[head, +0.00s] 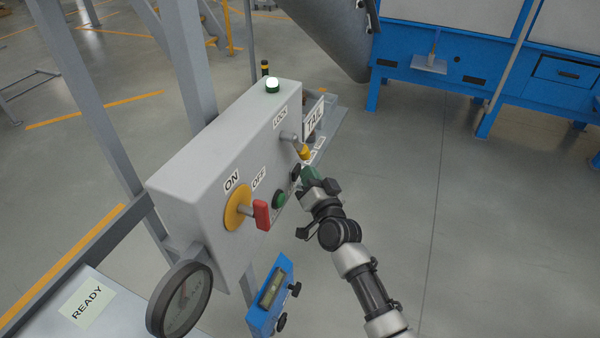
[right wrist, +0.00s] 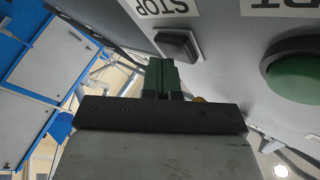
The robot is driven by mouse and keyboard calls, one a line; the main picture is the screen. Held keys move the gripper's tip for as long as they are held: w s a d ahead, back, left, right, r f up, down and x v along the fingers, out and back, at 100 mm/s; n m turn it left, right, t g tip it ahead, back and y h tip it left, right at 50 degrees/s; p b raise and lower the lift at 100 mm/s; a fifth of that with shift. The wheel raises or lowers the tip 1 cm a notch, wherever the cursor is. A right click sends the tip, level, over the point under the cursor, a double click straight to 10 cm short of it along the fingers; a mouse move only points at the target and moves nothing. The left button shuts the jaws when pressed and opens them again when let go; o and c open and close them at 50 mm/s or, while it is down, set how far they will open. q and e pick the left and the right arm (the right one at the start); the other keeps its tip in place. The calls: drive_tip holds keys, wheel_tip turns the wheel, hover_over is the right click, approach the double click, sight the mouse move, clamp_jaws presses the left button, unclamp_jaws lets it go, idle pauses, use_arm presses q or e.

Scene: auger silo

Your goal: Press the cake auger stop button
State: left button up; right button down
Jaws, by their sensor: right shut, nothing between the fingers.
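The grey control box (head: 205,160) stands left of centre in the head view. On its front face is a black button (head: 296,171); the right wrist view shows it as a square black button (right wrist: 177,43) beside a STOP label (right wrist: 165,5). My right gripper (head: 310,177), with green fingertips, is close to this button in the head view. In the right wrist view its fingers (right wrist: 162,75) are shut and empty, just below the button; I cannot tell whether they touch it. A round green button (right wrist: 296,75) is to the right there. My left gripper is not in view.
The box also carries a red-handled ON/OFF switch (head: 261,215), a lever (head: 291,137) and a lit lamp (head: 272,84). A round gauge (head: 180,300) and a blue device (head: 270,295) are below. Open floor (head: 480,230) lies to the right.

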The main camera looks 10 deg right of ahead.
idle(0.5)
drive_tip(key=shift+s+d, duration=0.45)
drive_tip(key=shift+d, duration=0.2)
drive_tip(key=shift+s+d+p, duration=0.25)
drive_tip(key=shift+s+d, duration=0.45)
drive_tip(key=shift+d, duration=0.35)
drive_tip(key=shift+s+d+p, duration=0.2)
drive_tip(key=shift+s+d, duration=0.5)
drive_tip(key=shift+d, duration=0.3)
drive_tip(key=shift+f, duration=0.1)
